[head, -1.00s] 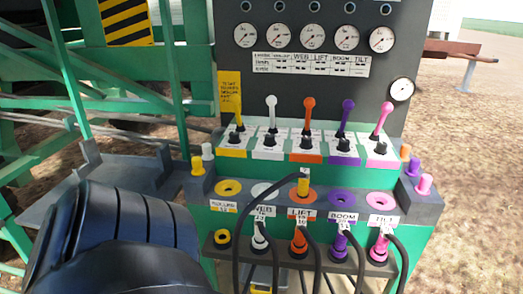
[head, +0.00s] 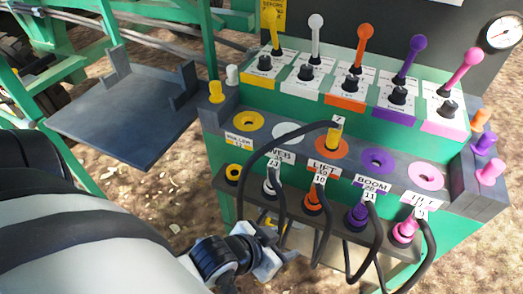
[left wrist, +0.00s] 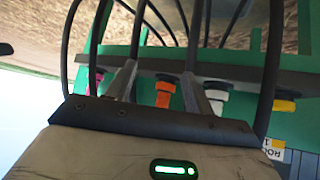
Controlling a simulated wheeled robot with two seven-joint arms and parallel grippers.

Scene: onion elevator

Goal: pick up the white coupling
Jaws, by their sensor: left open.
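The white coupling (head: 270,187) stands in the lower row of the hydraulic panel under the WEB label, with a black hose on it. It sits between the yellow-ringed port and the orange coupling (head: 313,199). My left gripper (head: 280,250) is open and empty, below and in front of the white coupling, apart from it. In the left wrist view the white coupling (left wrist: 216,98) shows beside one finger, partly hidden by it. The orange coupling (left wrist: 165,92) appears between the fingers (left wrist: 160,85), beyond them. My right gripper is not in view.
Black hoses hang close around my left gripper. A purple coupling (head: 357,215) and a pink coupling (head: 405,230) stand to the right. A yellow coupling (head: 333,138) sits at the orange upper port. A dark tray (head: 120,110) is at the left.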

